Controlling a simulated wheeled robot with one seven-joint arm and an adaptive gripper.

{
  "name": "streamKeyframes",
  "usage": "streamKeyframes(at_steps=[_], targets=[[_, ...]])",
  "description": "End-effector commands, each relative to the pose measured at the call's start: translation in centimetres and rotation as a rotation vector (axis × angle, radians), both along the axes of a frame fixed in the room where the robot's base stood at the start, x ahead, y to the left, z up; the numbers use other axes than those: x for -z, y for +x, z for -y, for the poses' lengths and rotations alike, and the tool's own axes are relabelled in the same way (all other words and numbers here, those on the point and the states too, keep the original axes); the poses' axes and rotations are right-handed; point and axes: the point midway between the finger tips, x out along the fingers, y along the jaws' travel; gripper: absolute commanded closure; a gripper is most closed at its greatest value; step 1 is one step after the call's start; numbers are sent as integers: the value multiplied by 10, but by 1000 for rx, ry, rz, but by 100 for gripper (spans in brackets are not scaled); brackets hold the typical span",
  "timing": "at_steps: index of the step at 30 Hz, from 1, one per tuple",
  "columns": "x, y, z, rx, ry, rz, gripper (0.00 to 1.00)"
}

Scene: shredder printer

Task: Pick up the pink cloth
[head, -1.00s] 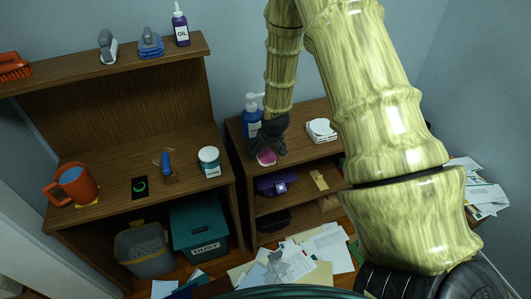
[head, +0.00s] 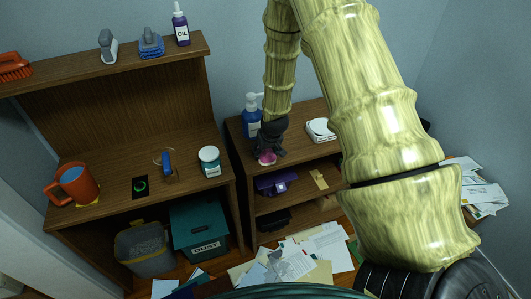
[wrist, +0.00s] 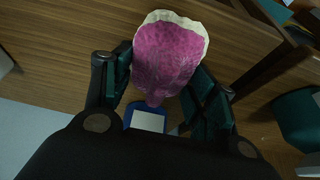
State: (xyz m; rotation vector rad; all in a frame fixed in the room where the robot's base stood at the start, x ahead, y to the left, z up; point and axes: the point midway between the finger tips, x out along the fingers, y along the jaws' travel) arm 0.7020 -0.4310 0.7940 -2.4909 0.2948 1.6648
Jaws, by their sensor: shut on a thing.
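The pink cloth (wrist: 168,55), with a pale cream edge, is bunched between the fingers of my gripper (wrist: 162,85) in the wrist view. My gripper is shut on it, with a dark green finger pad on each side. In the head view my gripper (head: 268,150) is at the left part of the right-hand shelf top, and a bit of the pink cloth (head: 267,158) shows below its fingers. Whether the cloth still touches the shelf top cannot be told.
A blue pump bottle (head: 251,118) stands close behind my gripper. A white item (head: 320,130) lies to its right on the shelf top (head: 300,148). The left desk holds an orange mug (head: 75,185) and a jar (head: 209,160). Papers (head: 300,255) litter the floor.

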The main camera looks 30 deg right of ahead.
Motion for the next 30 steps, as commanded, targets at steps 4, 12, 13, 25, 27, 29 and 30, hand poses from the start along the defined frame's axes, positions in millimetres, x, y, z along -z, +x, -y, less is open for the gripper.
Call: streamKeyframes(at_steps=[4,12,13,25,27,29,30], targets=[[-2,0,0,0,0,1,70],[-21,1,0,1,0,3,70],[-24,1,0,1,0,3,70],[-38,-60,-14,0,0,-1,70],[-40,-76,-18,1,1,-2,70],[-41,-89,-22,1,1,-1,70],[-42,-98,-24,1,1,-1,70]])
